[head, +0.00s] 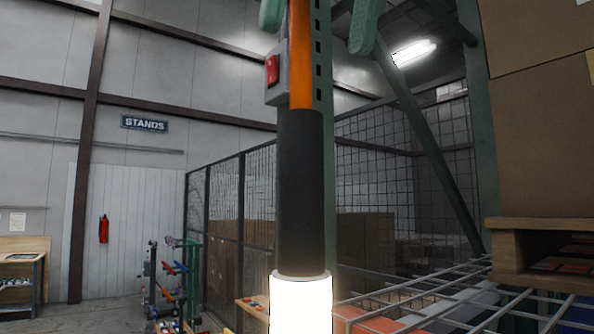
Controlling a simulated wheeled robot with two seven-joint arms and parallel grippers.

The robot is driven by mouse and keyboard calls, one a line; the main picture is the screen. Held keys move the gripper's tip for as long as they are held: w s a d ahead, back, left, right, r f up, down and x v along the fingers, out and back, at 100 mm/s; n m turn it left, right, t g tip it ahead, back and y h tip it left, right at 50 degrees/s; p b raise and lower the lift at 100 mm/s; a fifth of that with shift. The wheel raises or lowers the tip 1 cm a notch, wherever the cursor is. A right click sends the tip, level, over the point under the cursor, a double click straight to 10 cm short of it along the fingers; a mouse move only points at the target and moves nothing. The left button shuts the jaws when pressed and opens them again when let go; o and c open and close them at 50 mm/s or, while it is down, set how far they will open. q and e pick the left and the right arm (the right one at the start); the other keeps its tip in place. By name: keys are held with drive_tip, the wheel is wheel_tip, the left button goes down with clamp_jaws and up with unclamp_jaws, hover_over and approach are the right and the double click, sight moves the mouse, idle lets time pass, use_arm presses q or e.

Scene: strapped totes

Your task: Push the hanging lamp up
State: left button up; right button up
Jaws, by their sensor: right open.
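The hanging lamp shows in the middle of the head view, close to me and upright. It has an orange upper part, a black sleeve (300,195) and a glowing white lower end (301,305) that runs out of the bottom of the view. My right gripper (316,22) shows at the top edge only as two green fingertips. They are wide apart, one to each side of the orange part in the picture. The rest of this gripper is out of view. I cannot tell whether the fingertips are level with the lamp in depth. My left gripper is not in view.
A green perforated upright (322,80) with a red-switched grey box (278,72) stands behind the lamp. Right are a wire deck (450,300) and a cardboard box (540,140) on a wooden pallet (540,240). A mesh fence (225,210) stands behind. Floor shows at left.

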sight(296, 171)
drive_tip(key=x, duration=0.2)
drive_tip(key=shift+w+f, duration=0.25)
drive_tip(key=shift+w, duration=0.1)
drive_tip(key=x, duration=0.8)
drive_tip(key=shift+w+f, duration=0.15)
drive_tip(key=shift+w+a+f, duration=0.15)
drive_tip(key=shift+w+f, duration=0.15)
drive_tip(key=shift+f, duration=0.3)
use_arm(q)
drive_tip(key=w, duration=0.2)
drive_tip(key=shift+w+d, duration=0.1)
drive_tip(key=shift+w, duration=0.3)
use_arm(e)
drive_tip(key=shift+c, duration=0.4)
clamp_jaws()
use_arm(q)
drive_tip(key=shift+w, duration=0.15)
use_arm(e)
drive_tip(key=shift+r, duration=0.15)
